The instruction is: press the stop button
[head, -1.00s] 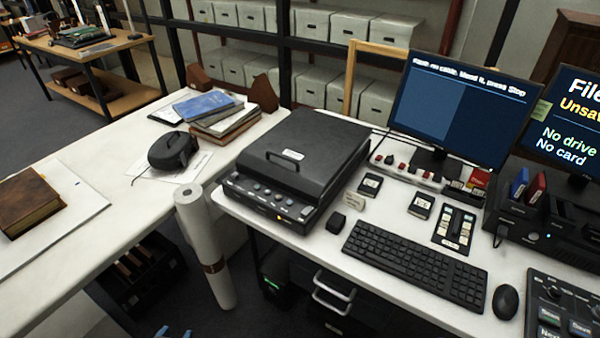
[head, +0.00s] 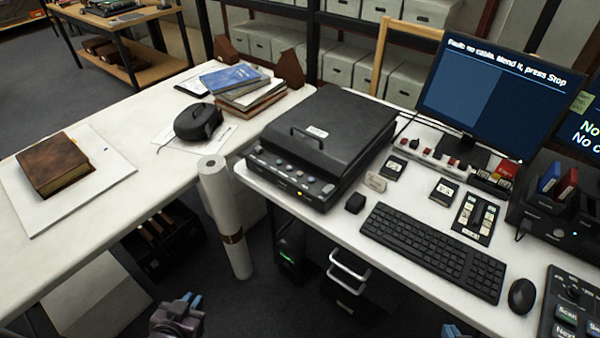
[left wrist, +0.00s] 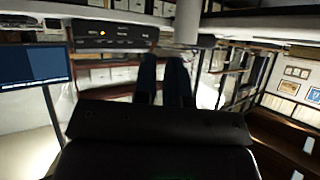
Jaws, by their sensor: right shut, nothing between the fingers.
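The button panel (head: 572,312) at the lower right has labelled keys, one reading Scan, and is cut off by the picture edge. I cannot make out a stop button for certain. The scanner (head: 320,140) has a row of round buttons and an orange light on its front panel, which also shows in the left wrist view (left wrist: 110,33). My left gripper (head: 190,301) is low at the bottom, below desk level; in the left wrist view its two fingers (left wrist: 165,75) stand apart, empty. Only the blue tip of my right gripper (head: 455,331) shows at the bottom edge, shut and empty.
The monitor (head: 492,95) shows a fault message about no cable. A keyboard (head: 434,250) and mouse (head: 522,296) lie on the desk. A white roll (head: 224,215) stands between the tables. A brown book (head: 54,165) lies on a white board at left.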

